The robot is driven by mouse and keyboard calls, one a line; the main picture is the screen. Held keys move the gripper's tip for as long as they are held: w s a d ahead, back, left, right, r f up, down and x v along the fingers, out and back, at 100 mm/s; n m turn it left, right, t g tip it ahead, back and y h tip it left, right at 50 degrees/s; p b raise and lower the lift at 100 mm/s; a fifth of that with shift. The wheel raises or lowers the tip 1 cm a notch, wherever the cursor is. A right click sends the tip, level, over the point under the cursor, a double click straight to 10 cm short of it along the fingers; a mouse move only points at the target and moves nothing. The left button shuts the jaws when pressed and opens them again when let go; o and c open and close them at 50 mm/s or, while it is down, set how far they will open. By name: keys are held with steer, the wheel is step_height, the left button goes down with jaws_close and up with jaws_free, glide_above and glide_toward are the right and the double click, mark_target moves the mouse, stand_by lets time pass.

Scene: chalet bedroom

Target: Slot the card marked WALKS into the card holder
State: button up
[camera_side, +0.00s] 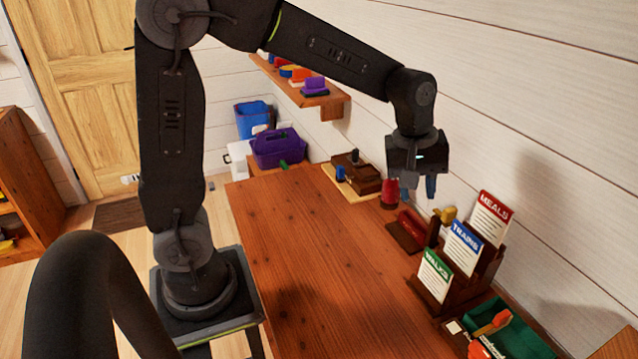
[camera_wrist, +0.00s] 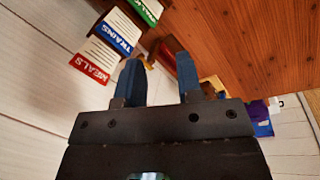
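The card marked WALKS (camera_side: 434,276), white with a green header, stands upright in the lowest, front tier of the dark wooden card holder (camera_side: 488,266). Its green end shows at the top edge of the wrist view (camera_wrist: 148,9). The blue TRAINS card (camera_side: 461,248) and the red MEALS card (camera_side: 491,218) stand in the tiers behind it. My gripper (camera_side: 417,190) is open and empty, above and to the left of the holder, apart from the cards. Its two blue fingers are spread in the wrist view (camera_wrist: 157,62).
A red item on a dark block (camera_side: 408,231) and a yellow item (camera_side: 446,215) sit beside the holder. A green tray (camera_side: 515,335) lies in front. A red cylinder (camera_side: 389,193) stands further back. The white wall is close behind; the table's middle is clear.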

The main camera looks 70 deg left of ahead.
steer(key=s+a+r+m+t, duration=0.1)
steer(key=s+r+m+t, duration=0.1)
steer(key=s+m, duration=0.4)
steer(key=s+a+r+m+t+y, duration=0.1)
steer(key=s+m, duration=0.4)
steer(key=s, duration=0.7)
steer(key=shift+a+r+m+t, duration=0.15)
steer(key=shift+r+m+t, duration=0.25)
steer(key=shift+r, duration=0.2)
